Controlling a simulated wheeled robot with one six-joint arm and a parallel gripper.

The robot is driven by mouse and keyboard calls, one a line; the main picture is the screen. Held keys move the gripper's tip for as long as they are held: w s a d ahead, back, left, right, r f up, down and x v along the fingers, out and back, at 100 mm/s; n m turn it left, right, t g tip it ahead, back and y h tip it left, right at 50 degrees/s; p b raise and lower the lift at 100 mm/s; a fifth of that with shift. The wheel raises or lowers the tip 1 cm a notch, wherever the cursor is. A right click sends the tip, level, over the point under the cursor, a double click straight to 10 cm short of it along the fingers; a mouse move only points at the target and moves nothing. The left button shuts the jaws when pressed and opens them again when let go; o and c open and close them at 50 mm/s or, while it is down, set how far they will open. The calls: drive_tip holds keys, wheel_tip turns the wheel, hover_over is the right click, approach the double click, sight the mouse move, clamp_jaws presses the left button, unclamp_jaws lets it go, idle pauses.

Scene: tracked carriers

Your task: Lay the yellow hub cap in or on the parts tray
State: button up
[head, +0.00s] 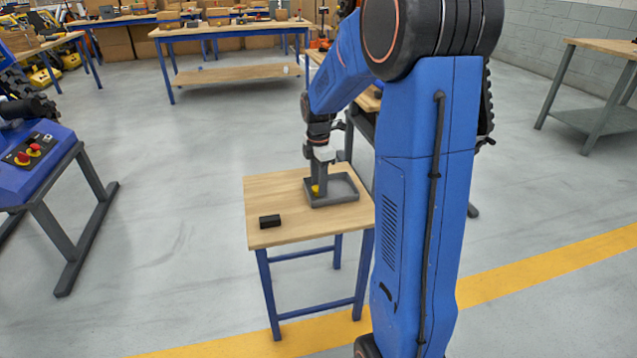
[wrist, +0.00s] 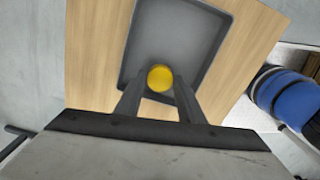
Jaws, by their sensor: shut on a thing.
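The yellow hub cap (wrist: 160,78) is a small round piece between the fingertips of my gripper (wrist: 160,82), which is shut on it. In the wrist view it appears over the near part of the parts tray (wrist: 137,42). In the head view the hub cap (head: 316,190) shows at the left side of the grey tray (head: 345,200), beside the fingers of my gripper (head: 319,188). The tray is shallow with raised walls, and no other thing shows in it. I cannot tell whether the hub cap touches the tray floor.
The tray stands on a small wooden table (head: 285,192) with blue legs. A black block (head: 270,221) lies at its front left. Bare tabletop is left of the tray. A blue machine with red buttons (head: 35,160) stands far left. A workbench (head: 230,29) is behind.

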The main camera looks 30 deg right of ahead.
drive_tip(key=shift+f, duration=0.1)
drive_tip(key=o, duration=1)
wheel_tip(320, 180, up, 11)
drive_tip(key=s+a+r+m+t, duration=0.1)
drive_tip(key=s+a+r+m, duration=0.35)
drive_tip(key=s, duration=0.25)
drive_tip(key=s+a+f+m+t, duration=0.1)
drive_tip(key=s+a+m, duration=0.2)
drive_tip(key=s, duration=0.5)
drive_tip(key=s+a+f+m+t, duration=0.1)
drive_tip(key=s+a+f+m, duration=0.1)
drive_tip(key=s+m, duration=0.3)
drive_tip(key=s+a+f+m+t, duration=0.1)
drive_tip(key=s+a+m, duration=0.3)
drive_tip(key=s, duration=0.7)
drive_tip(key=shift+f+m+t, duration=0.15)
drive_tip(key=shift+m+t, duration=0.1)
drive_tip(key=shift+t, duration=0.15)
